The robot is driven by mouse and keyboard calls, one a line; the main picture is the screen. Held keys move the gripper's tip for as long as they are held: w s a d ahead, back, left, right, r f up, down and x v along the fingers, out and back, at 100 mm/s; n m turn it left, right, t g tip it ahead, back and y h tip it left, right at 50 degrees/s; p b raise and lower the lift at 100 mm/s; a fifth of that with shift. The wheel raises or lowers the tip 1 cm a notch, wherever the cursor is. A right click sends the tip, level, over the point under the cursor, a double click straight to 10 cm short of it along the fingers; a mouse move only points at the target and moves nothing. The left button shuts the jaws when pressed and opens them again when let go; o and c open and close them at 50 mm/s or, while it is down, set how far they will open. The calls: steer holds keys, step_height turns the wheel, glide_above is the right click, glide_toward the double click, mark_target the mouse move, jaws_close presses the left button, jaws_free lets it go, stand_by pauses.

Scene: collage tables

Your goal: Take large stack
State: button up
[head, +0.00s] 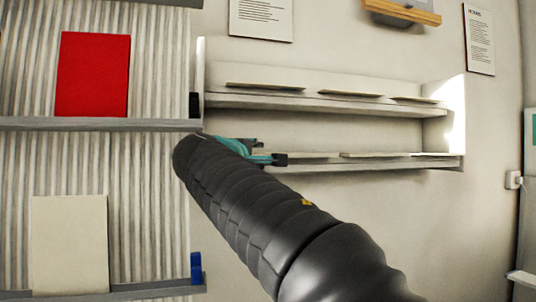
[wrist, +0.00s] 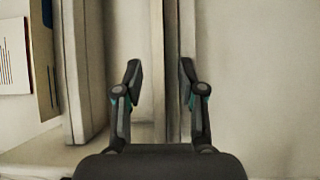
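Flat thin stacks of sheets lie on the two-level wall shelf in the head view. On the upper board (head: 330,106) are a left stack (head: 266,86), a middle one and a right one. On the lower board (head: 390,165) a pale stack (head: 378,154) and others show as thin edges. I cannot tell which is the large stack. My gripper (head: 282,159) is at the left part of the lower board, hiding what lies behind it. In the wrist view my gripper (wrist: 160,72) is open, with long pale strips running between and behind its fingers; nothing is clearly held.
At left, a ribbed panel holds a red board (head: 93,75) on an upper ledge and a cream board (head: 70,244) on a lower ledge, with a blue piece (head: 196,268) at its end. Printed sheets hang on the wall. The wall below the shelf is clear.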

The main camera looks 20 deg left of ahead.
jaws_close()
steer(key=shift+r, duration=0.1)
steer(key=shift+s+r, duration=0.1)
